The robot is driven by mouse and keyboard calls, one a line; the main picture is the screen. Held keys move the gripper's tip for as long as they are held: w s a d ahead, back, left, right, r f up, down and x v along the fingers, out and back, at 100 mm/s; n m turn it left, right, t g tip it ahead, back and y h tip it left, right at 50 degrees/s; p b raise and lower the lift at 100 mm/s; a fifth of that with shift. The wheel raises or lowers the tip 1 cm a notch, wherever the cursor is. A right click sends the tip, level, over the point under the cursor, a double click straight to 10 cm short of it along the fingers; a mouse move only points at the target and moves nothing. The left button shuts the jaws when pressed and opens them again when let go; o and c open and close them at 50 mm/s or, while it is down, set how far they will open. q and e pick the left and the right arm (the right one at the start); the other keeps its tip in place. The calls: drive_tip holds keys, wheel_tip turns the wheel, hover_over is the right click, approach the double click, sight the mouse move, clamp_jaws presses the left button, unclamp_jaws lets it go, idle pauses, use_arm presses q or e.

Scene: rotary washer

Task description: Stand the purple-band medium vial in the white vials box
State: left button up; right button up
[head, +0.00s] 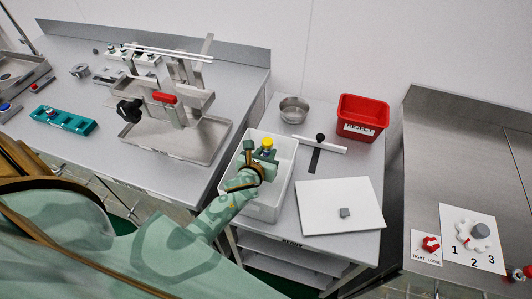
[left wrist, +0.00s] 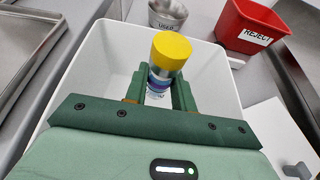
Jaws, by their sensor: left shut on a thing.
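The vial (left wrist: 161,75) has a yellow cap and a clear body with a label showing a purple band. My left gripper (left wrist: 158,92) is shut on it, with a green finger on each side of its body below the cap. The vial looks roughly upright. In the head view the yellow cap (head: 267,143) shows over the white box (head: 286,170), and my left gripper (head: 262,158) is over the box. The vial's lower end is hidden, so I cannot tell whether it touches the box floor. The box looks otherwise empty where it shows. My right gripper is not in view.
A metal bowl (head: 293,109) and a red REJECT bin (head: 362,118) stand behind the box. A metal tray with a fixture (head: 175,135) is on the left bench.

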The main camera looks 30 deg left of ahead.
use_arm(q)
drive_tip(key=shift+f+b, duration=0.35)
drive_tip(key=shift+f, duration=0.2)
drive_tip(key=o, duration=1)
drive_tip(key=shift+c, duration=0.2)
drive_tip(key=shift+r, duration=0.1)
drive_tip(key=shift+r+p, duration=0.3)
drive_tip(key=shift+p, duration=0.05)
drive_tip(key=shift+s+r+p, duration=0.1)
drive_tip(key=shift+r+p, duration=0.3)
drive_tip(key=shift+r, duration=0.15)
drive_tip(key=p+v, duration=0.1)
drive_tip(key=v, duration=1)
drive_tip(key=shift+s+p, duration=0.35)
drive_tip(key=shift+p, duration=0.05)
drive_tip(key=shift+d, duration=0.1)
